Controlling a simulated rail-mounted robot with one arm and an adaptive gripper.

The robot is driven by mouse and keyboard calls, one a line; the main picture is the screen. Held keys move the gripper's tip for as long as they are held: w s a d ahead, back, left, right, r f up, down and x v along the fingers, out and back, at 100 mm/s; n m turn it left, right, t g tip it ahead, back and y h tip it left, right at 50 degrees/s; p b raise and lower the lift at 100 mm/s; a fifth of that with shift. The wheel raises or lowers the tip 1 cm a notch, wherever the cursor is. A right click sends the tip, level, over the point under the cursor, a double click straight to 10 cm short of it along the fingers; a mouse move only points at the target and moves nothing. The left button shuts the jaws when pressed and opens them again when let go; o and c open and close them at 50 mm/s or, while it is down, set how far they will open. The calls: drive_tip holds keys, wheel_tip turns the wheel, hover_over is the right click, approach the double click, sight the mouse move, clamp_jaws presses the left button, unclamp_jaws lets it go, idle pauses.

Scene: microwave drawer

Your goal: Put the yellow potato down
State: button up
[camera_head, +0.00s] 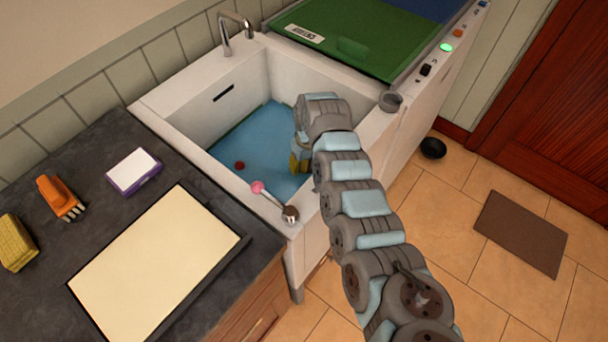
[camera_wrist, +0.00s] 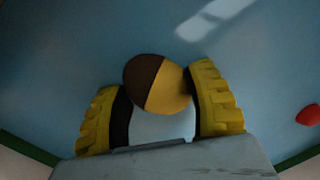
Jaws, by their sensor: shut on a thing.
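The yellow potato (camera_wrist: 172,88) shows in the wrist view as a rounded thing, yellow on one side and dark brown on the other. It sits between the two yellow fingers of my gripper (camera_wrist: 160,112), which is shut on it. In the head view my gripper (camera_head: 299,160) reaches down into the white sink (camera_head: 190,125), over its blue floor (camera_head: 262,135). The potato cannot be made out there, hidden by my gripper and arm. I cannot tell whether it touches the sink floor.
A small red thing (camera_head: 240,165) lies on the sink floor, also in the wrist view (camera_wrist: 308,115). A pink-ended utensil (camera_head: 258,187) rests at the sink's near rim. A faucet (camera_head: 236,32) stands behind. A cream board (camera_head: 155,265) lies on the dark counter.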

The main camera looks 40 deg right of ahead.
sight(304, 181)
drive_tip(key=shift+f+b, duration=0.75)
drive_tip(key=shift+f, duration=0.9)
drive_tip(key=shift+f, duration=0.6)
drive_tip(key=o, duration=1.3)
drive_tip(key=shift+c, duration=0.2)
drive_tip(key=r+p, duration=0.1)
drive_tip(key=r, duration=0.3)
drive_tip(key=r+p, duration=0.2)
drive_tip(key=r, duration=0.2)
drive_tip(key=d+r+p, duration=0.1)
drive_tip(key=r, duration=0.4)
drive_tip(key=shift+s, duration=0.15)
drive_tip(key=shift+d, duration=0.15)
